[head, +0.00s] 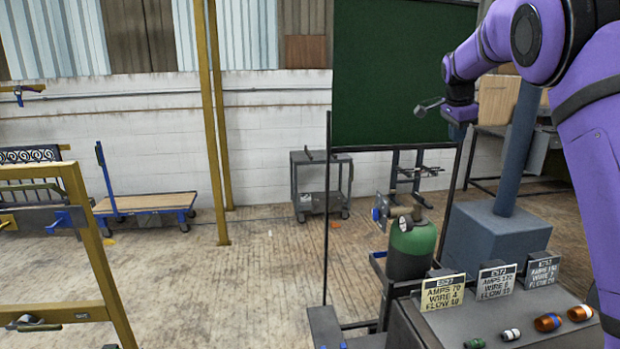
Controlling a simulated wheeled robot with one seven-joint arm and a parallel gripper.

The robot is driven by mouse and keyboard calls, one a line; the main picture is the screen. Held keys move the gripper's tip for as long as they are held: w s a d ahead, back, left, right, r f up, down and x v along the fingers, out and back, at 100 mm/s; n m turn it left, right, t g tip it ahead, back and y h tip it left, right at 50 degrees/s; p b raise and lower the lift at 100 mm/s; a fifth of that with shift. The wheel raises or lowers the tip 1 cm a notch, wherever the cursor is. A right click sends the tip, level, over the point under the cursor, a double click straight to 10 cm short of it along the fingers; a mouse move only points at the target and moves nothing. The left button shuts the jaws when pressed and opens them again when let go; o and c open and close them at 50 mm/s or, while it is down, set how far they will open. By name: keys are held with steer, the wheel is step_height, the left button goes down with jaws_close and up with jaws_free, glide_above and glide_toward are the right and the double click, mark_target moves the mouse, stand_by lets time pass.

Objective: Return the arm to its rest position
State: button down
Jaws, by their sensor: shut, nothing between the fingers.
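My purple arm (600,120) comes in from the upper right and bends over toward the middle. My gripper (424,108) is at its end, raised in the air in front of the dark green screen (400,70). It is small and dark in this view, with its fingers together and nothing visible held. It is apart from everything around it, above the green gas cylinder (413,247).
Three signs (443,293) stand on the dark bench (560,325) at lower right, with several small fittings (548,322) before them. A blue pillar (520,150) stands behind. A yellow frame (95,270) is at left. A grey cart (322,185) is farther back. Floor between is clear.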

steer(key=s+a+r+n+y, duration=0.1)
steer(key=s+r+n, duration=0.15)
steer(key=s, duration=0.65)
steer(key=s+a+r+n+t+y, duration=0.1)
steer(key=s+a+n, duration=0.15)
steer(key=s, duration=0.65)
steer(key=s+a+r+n+y, duration=0.15)
steer(key=s+n, duration=0.25)
steer(key=s, duration=0.6)
steer(key=s+a+f+n, duration=0.2)
steer(key=s+f+n, duration=0.2)
steer(key=s, duration=0.7)
steer(key=s+a+f+n+t, duration=0.1)
steer(key=s+a+f+n, duration=0.1)
steer(key=s, duration=0.9)
steer(key=shift+a+f+n+h, duration=0.2)
steer(key=shift+f+n+h, duration=0.25)
steer(key=shift+f+n, duration=0.45)
